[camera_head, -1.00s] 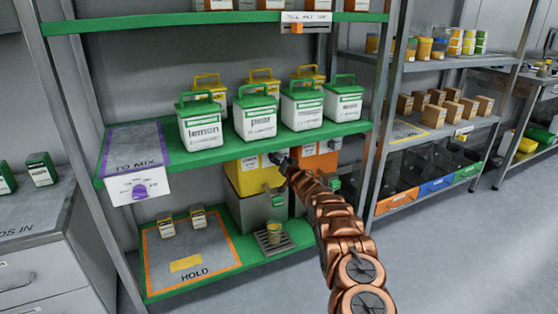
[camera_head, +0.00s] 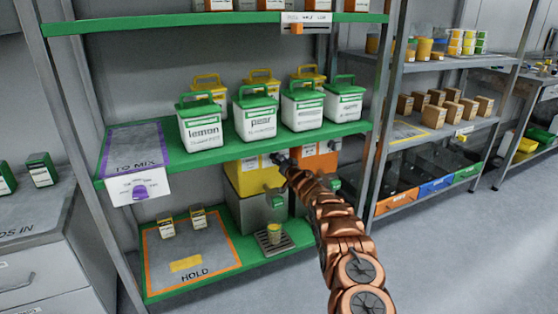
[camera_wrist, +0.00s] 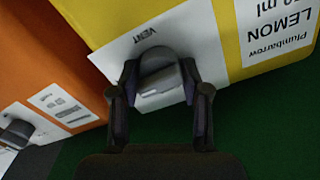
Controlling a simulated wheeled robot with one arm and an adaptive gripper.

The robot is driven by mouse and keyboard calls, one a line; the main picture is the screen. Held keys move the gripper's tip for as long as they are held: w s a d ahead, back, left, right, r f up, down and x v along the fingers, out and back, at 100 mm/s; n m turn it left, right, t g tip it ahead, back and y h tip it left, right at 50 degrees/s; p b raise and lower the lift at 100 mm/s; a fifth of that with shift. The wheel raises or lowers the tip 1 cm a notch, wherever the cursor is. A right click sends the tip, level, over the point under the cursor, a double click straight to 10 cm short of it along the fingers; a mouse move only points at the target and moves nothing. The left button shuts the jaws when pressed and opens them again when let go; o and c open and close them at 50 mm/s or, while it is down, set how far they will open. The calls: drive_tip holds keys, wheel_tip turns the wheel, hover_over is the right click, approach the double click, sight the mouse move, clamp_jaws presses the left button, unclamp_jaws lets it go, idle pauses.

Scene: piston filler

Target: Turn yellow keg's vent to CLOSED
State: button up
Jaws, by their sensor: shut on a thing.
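The yellow keg (camera_head: 250,180) sits on the lower green shelf on a grey base (camera_head: 250,212). In the wrist view its yellow side (camera_wrist: 110,15) carries a white plate marked VENT (camera_wrist: 120,50) and a label reading LEMON. The grey vent knob (camera_wrist: 158,78) stands out from the plate. My gripper (camera_wrist: 158,92) is shut on the vent knob, one finger on each side of it. In the head view my gripper (camera_head: 282,160) is at the keg's upper right, and my arm hides part of the area. The knob's position marks cannot be read.
An orange keg (camera_head: 318,162) stands close to the right, with its own dark knob (camera_wrist: 18,134) in the wrist view. The green shelf (camera_head: 290,138) with several white tubs is just above. A small yellow cup (camera_head: 274,232) stands on a drip grate below.

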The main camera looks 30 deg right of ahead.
drive_tip(key=n+p, duration=0.2)
drive_tip(key=n, duration=0.2)
drive_tip(key=shift+r, duration=0.15)
drive_tip(key=n+p, duration=0.1)
drive_tip(key=n, duration=0.4)
drive_tip(key=shift+a+p, duration=0.1)
drive_tip(key=shift+p, duration=0.2)
drive_tip(key=n+p, duration=0.1)
drive_tip(key=n, duration=0.3)
drive_tip(key=shift+n, duration=0.4)
drive_tip(key=n+p, duration=0.1)
drive_tip(key=n, duration=0.1)
drive_tip(key=shift+n, duration=0.4)
drive_tip(key=shift+n+p, duration=0.35)
drive_tip(key=shift+n, duration=0.15)
drive_tip(key=o, duration=1.1)
drive_tip(key=shift+f, duration=0.2)
drive_tip(key=shift+s, duration=0.1)
